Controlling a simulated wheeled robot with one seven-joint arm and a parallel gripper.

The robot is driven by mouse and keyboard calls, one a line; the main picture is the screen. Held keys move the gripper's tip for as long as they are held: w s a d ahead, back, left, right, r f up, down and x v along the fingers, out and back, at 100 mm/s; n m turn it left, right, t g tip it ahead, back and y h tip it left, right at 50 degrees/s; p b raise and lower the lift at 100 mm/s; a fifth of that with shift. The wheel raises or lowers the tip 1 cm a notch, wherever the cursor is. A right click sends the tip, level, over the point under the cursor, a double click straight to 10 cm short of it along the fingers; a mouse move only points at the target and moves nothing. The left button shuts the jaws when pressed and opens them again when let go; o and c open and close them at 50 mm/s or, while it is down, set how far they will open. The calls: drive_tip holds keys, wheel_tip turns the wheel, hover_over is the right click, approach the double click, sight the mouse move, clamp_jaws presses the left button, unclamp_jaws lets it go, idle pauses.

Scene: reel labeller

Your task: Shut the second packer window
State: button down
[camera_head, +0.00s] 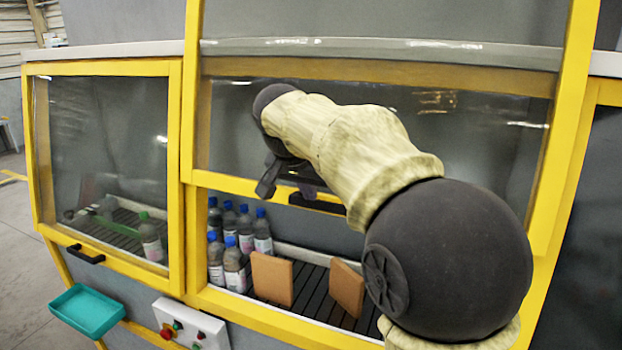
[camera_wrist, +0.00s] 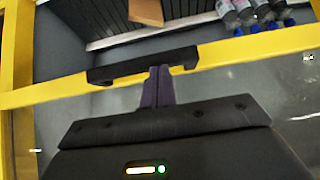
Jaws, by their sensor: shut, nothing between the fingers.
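The second packer window is the middle one, with a yellow-framed glass sash (camera_head: 230,183) that stands raised, leaving an open gap below its bottom rail. A black bar handle (camera_head: 318,203) sits on that rail. It also shows in the wrist view (camera_wrist: 115,72). My gripper (camera_head: 303,183) is at the rail, partly hidden behind my arm in the head view. In the wrist view its purple fingers (camera_wrist: 158,80) are together and empty, with their tips at the black handle. I cannot tell whether they touch it.
Behind the gap stand several blue-capped bottles (camera_head: 234,263) and two brown boxes (camera_head: 272,279) (camera_head: 346,288) on a dark slatted floor. The left window (camera_head: 100,140) is down, with its own black handle (camera_head: 86,254). A teal tray (camera_head: 87,311) and a button box (camera_head: 190,326) stick out in front.

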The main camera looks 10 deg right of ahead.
drive_tip(key=s+a+f+b, duration=0.1)
drive_tip(key=s+f+b, duration=0.1)
drive_tip(key=f+b, duration=0.8)
drive_tip(key=s+a+f+b, duration=0.2)
drive_tip(key=s+f+b, duration=0.1)
drive_tip(key=f+b, duration=0.6)
drive_tip(key=s+a+f+b, duration=0.2)
drive_tip(key=f+b, duration=0.8)
drive_tip(key=f, duration=0.6)
drive_tip(key=shift+s+a+b, duration=0.15)
drive_tip(key=shift+b, duration=0.15)
drive_tip(key=w+d+r+p+v, duration=0.1)
drive_tip(key=p+v, duration=0.3)
drive_tip(key=v, duration=0.9)
drive_tip(key=shift+w+d+r+p, duration=0.25)
drive_tip(key=shift+w+r+p, duration=0.1)
drive_tip(key=shift+w, duration=0.2)
